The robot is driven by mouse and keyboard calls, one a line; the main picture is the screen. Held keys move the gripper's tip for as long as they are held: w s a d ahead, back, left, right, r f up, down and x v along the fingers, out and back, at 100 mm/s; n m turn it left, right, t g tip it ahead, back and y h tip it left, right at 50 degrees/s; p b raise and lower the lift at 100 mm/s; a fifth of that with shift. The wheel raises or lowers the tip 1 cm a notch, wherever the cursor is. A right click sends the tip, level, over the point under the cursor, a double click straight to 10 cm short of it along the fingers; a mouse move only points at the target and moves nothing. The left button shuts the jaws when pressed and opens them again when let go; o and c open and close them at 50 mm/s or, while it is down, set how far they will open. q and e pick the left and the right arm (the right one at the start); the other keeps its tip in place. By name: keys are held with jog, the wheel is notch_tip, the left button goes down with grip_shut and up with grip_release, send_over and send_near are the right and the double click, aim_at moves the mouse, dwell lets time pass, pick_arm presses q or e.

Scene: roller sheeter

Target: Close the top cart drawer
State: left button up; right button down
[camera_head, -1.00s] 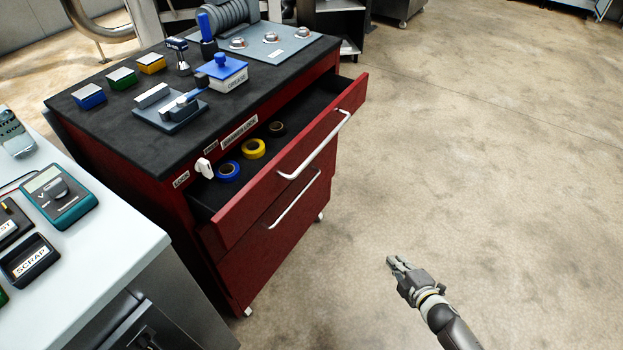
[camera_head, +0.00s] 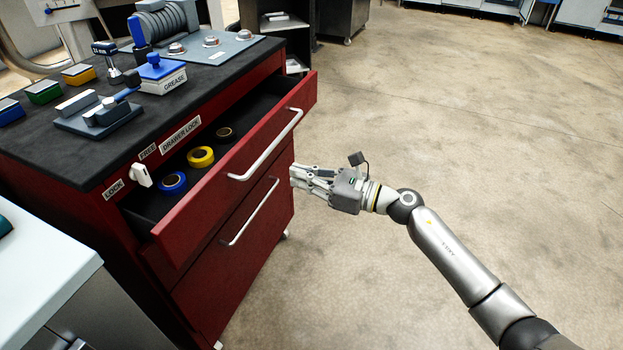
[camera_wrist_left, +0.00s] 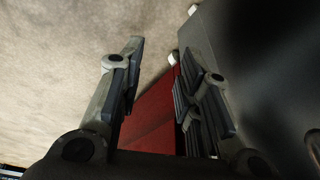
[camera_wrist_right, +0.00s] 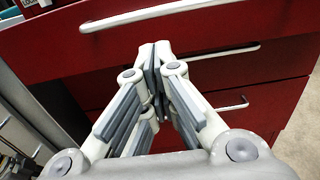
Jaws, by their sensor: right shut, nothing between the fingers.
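The top cart drawer (camera_head: 200,222) of the red cart is pulled out, with its silver bar handle (camera_head: 268,147) on the front. Blue, yellow and black tape rolls lie inside it. My right gripper (camera_head: 293,176) is beside the cart, close to the drawer front's right end and slightly below the handle. In the right wrist view the right gripper (camera_wrist_right: 157,48) has its fingertips together and empty, facing the red drawer front (camera_wrist_right: 215,38). My left gripper (camera_wrist_left: 163,50) shows only in the left wrist view, fingers apart and empty, with a red panel beyond it.
A white lock lever (camera_head: 140,175) sits on the cart between the LOCK and FREE labels. A lower drawer (camera_head: 225,265) below looks closed. A pale table (camera_head: 45,275) stands at the near left. The floor (camera_head: 440,120) to the right is open.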

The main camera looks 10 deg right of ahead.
aim_at(249, 163)
pick_arm(q)
jog(key=shift+f, duration=0.2)
pick_arm(e)
jog(key=x, duration=0.9)
jog(key=shift+w, duration=0.1)
